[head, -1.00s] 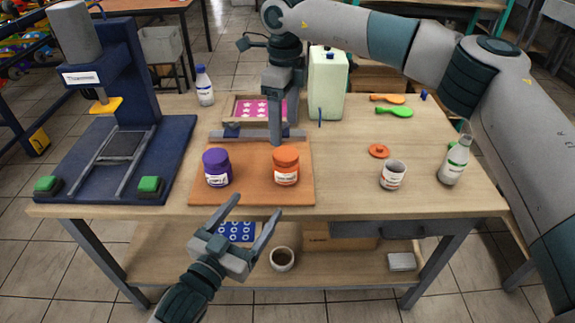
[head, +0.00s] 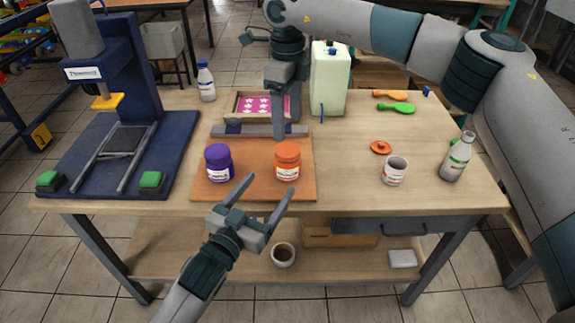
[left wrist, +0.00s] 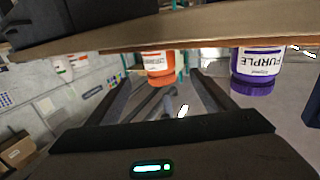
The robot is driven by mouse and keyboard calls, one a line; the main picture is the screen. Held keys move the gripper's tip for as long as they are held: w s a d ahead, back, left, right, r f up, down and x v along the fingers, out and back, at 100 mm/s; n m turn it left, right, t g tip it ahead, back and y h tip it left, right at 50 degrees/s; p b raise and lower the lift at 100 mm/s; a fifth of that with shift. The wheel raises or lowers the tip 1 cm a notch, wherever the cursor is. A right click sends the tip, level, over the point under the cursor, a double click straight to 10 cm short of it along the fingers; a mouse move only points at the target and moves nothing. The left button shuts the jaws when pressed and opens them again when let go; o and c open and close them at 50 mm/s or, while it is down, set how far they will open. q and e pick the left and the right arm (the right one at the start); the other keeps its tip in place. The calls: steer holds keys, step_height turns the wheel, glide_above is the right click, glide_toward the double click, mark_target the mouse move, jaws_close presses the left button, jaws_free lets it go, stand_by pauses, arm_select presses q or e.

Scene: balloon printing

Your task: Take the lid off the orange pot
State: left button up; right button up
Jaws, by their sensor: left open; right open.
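The orange pot (head: 287,164) stands upright on the orange-brown board, its orange lid (head: 288,148) on top. It also shows upside down near the middle of the left wrist view (left wrist: 160,66). My left gripper (head: 269,186) is open and empty. It is in front of the orange pot at the table's front edge, fingers pointing towards the pot, not around it. My right gripper (head: 281,128) points down behind the orange pot, near the grey bar at the board's rear. Its fingers overlap in view, and I see nothing held in it.
A purple pot (head: 218,163) stands left of the orange pot on the board (head: 254,186). A blue press (head: 120,150) stands further left. A white cup (head: 394,171), an orange disc (head: 381,147) and a bottle (head: 457,157) are on the right. Clear tabletop lies between board and cup.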

mark_target(288, 161)
arm_select(q)
steer(key=x, duration=1.1)
steer(key=shift+w+d, duration=0.25)
steer(key=shift+w, duration=0.05)
jaws_close()
arm_select(e)
steer(key=m, duration=2.7)
steer(key=shift+f, duration=0.15)
